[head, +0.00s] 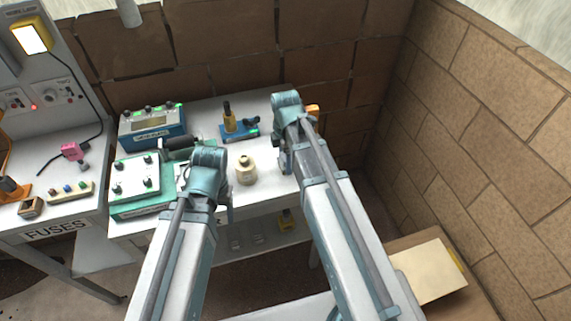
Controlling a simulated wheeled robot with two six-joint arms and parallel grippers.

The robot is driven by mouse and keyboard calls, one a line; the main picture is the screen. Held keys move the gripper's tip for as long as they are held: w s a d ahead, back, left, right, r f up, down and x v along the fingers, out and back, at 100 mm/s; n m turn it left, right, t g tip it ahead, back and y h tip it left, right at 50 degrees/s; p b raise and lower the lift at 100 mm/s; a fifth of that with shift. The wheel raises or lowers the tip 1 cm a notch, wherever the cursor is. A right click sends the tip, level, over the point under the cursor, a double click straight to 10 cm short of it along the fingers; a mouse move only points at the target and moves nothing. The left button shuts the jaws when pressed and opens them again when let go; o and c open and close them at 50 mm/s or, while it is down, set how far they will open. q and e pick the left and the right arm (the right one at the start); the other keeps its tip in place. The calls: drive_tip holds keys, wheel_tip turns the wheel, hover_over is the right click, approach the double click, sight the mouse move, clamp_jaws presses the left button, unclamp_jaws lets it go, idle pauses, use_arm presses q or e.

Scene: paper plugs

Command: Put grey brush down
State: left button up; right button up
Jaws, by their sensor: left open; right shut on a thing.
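My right gripper (284,160) is over the right part of the white bench (268,185), mostly hidden behind its own wrist. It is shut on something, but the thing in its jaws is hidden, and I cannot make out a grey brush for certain. My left gripper (184,178) is open at the right edge of the green box with knobs (137,176), partly hidden by its wrist. A dark grey cylinder (178,142) lies behind my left wrist; I cannot tell what it is.
A cream round pot (246,170) stands between my arms. Behind it is a blue device with a yellow-handled part (230,122). A blue meter box (152,127) is at the back left. A brick wall (480,130) closes the right side. A pink item (72,151) lies on the left bench.

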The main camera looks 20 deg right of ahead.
drive_tip(key=shift+f, duration=0.15)
drive_tip(key=o, duration=1.1)
wheel_tip(320, 180, up, 12)
drive_tip(key=r+p, duration=0.1)
drive_tip(key=p, duration=1.1)
drive_tip(key=shift+s+a+f+m+h, duration=0.1)
drive_tip(key=shift+s+a+m+h, duration=0.1)
drive_tip(key=shift+s+a+m, duration=1.9)
drive_tip(key=shift+s+a+f+m+h, duration=0.1)
drive_tip(key=shift+s+a+m+h, duration=0.1)
drive_tip(key=shift+s+a+m, duration=1.85)
drive_tip(key=shift+s+a+f+m+h, duration=0.15)
drive_tip(key=shift+s+a+m, duration=0.95)
drive_tip(key=shift+s+m, duration=2)
drive_tip(key=shift+w+r, duration=0.1)
